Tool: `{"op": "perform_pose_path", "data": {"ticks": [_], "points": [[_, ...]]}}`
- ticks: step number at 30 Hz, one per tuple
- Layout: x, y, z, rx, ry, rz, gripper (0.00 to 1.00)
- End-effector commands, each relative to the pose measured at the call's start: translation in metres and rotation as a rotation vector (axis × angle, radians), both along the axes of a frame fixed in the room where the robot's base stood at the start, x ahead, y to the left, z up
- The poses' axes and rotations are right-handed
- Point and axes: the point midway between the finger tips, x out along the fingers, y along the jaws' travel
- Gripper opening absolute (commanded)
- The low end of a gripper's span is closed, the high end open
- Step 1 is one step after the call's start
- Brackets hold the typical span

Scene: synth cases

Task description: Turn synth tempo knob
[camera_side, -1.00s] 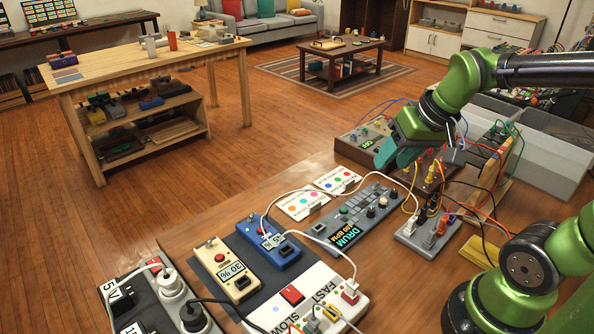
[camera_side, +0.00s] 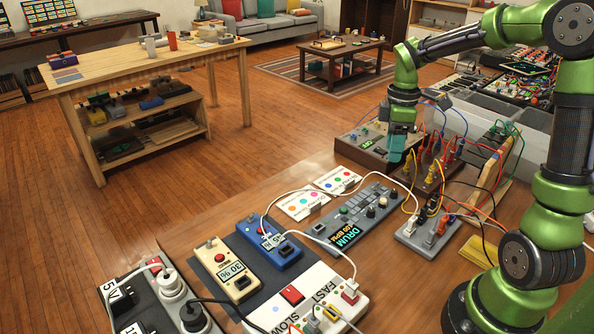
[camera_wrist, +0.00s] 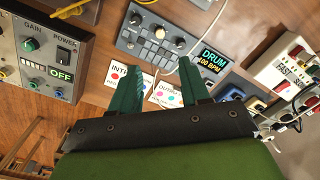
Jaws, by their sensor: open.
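The grey drum unit (camera_side: 327,232) lies on the wooden table, with a lit display reading DRUM and a BPM figure. It also shows in the wrist view (camera_wrist: 200,79). It has several small pads and a few knobs: a dark knob (camera_side: 370,212), a light knob (camera_side: 383,202) and another dark one (camera_side: 393,193). I cannot read which knob is tempo. My gripper (camera_side: 396,152) points down behind the drum unit, beside the wooden-sided module. In the wrist view, my gripper (camera_wrist: 160,80) has its green fingers apart and nothing between them. It touches no knob.
The wooden-sided module (camera_side: 360,141) shows GAIN, POWER and OFF in the wrist view (camera_wrist: 36,72). White cards (camera_side: 302,204) lie by the drum unit. A grey jack box (camera_side: 428,235) with several cables stands to the right. Pedals (camera_side: 226,268) and a white FAST/SLOW box (camera_side: 318,285) are in front.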

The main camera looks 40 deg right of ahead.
Motion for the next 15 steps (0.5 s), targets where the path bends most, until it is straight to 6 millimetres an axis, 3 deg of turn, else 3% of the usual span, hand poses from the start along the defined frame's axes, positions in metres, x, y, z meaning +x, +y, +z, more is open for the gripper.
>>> {"op": "perform_pose_path", "data": {"ticks": [15], "points": [[-0.003, 0.004, -0.111, 0.003, 0.003, -0.002, 0.46]]}}
